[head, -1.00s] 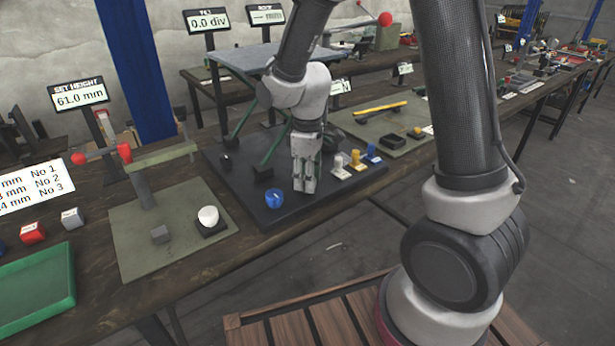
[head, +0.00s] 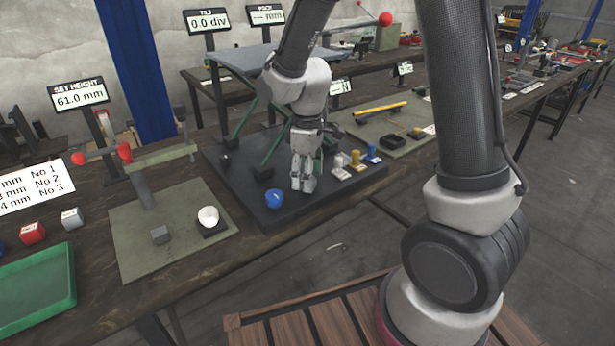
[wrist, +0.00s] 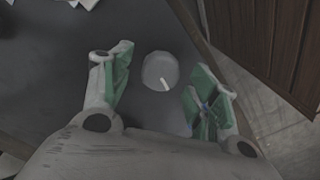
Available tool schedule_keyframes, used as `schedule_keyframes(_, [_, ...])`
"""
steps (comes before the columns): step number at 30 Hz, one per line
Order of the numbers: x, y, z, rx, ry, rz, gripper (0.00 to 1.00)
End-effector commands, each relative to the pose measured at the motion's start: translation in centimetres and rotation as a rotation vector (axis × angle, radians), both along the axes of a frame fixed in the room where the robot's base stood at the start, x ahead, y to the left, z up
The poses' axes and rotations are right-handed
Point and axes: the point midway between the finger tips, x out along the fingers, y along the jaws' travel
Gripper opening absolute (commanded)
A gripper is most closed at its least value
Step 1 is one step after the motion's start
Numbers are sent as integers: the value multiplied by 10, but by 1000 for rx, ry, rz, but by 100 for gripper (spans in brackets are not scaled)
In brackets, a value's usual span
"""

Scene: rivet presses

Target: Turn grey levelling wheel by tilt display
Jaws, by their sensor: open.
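The grey levelling wheel (wrist: 161,71) shows in the wrist view as a round grey disc with a short white mark near its edge. It lies between the two green-padded fingers of my gripper (head: 303,187), with a visible gap on each side. My gripper is open and points down over the dark base plate (head: 235,185). The tilt display (head: 209,21) at the back reads 0.0 div.
A blue knob (head: 275,200) stands just left of my gripper on the same plate. Yellow, white and blue small parts (head: 355,160) stand close on its right. A raised grey table (head: 240,62) on green legs is behind. A white knob (head: 208,216) is further left.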

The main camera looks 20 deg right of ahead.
Motion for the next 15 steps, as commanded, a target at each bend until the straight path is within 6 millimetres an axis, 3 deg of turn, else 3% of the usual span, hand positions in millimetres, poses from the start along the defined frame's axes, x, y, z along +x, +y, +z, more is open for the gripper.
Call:
schedule_keyframes(9, [1,0,69,3,-6,0,60])
schedule_keyframes(15, [1,0,101,2,-4,0,60])
